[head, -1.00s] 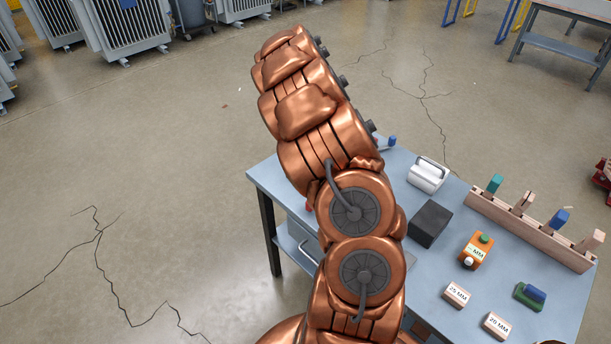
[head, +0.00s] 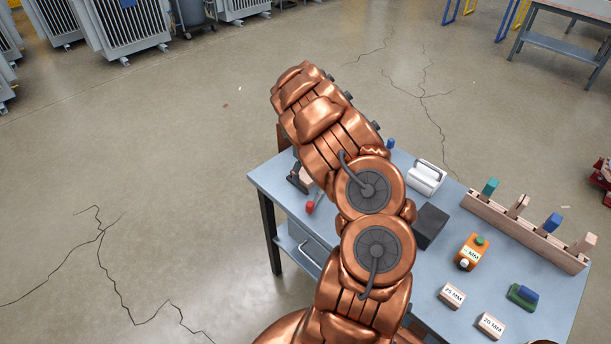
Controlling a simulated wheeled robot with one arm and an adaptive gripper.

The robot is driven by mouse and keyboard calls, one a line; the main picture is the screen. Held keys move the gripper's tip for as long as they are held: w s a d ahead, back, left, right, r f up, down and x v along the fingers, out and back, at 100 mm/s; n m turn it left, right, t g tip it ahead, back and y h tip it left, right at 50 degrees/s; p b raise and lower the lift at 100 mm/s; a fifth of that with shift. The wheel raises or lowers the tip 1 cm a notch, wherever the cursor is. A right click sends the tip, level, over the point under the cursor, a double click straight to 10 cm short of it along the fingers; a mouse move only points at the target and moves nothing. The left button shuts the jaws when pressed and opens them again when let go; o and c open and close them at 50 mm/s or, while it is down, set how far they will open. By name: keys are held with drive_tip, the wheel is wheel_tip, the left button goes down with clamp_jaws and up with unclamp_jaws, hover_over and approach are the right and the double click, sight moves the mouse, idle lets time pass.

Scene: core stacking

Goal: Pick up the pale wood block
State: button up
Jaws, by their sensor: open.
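My copper-coloured arm rises through the middle of the head view, over the left part of the blue-grey table (head: 398,160). I cannot tell which pale piece the task names.
A black block (head: 431,226), a white handled object (head: 426,178) and an orange block (head: 472,252) stand right of the arm. A red-ended tool (head: 311,206) lies left of the arm.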

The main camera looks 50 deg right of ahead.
drive_tip(key=shift+f, duration=0.35)
drive_tip(key=c, duration=1.3)
